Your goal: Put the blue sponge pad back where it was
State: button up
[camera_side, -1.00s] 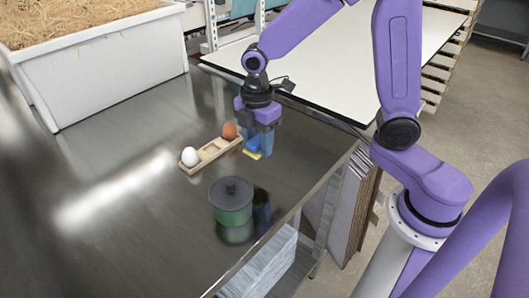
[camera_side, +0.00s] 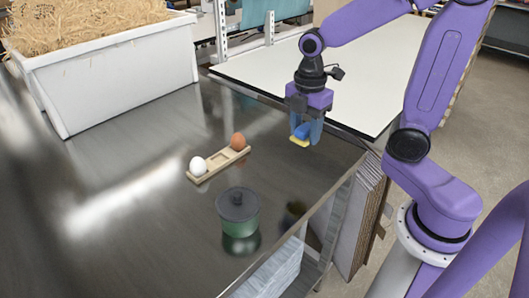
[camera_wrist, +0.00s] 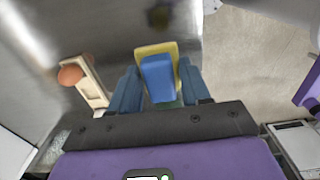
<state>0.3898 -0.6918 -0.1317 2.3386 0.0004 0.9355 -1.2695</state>
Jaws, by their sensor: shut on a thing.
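The blue sponge pad (camera_side: 301,133) is blue with a yellow layer on its lower side. My gripper (camera_side: 308,130) is shut on it and holds it above the metal table, to the right of the wooden egg holder. In the wrist view the pad (camera_wrist: 157,78) sits between the two blue fingers (camera_wrist: 158,88), its yellow layer showing beyond the blue part. The pad looks a little tilted in the side view. The fingers partly hide it there.
A wooden holder (camera_side: 219,161) carries a white egg (camera_side: 198,166) and a brown egg (camera_side: 238,141). A green pot with a dark lid (camera_side: 238,207) stands near the table's front edge. A white bin of straw (camera_side: 120,85) is at the back left. The left of the table is clear.

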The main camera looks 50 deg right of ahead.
jog(key=w+f, duration=0.3)
jog(key=w, duration=0.4)
send_over(265, 158)
jog(key=s, duration=0.1)
notch_tip(265, 158, down, 5)
jog(key=shift+r, duration=0.1)
jog(key=shift+w+f, duration=0.5)
jog(key=shift+f, duration=0.1)
jog(key=shift+w+f, duration=0.1)
jog(key=shift+f, duration=1.55)
jog(key=shift+f, duration=0.3)
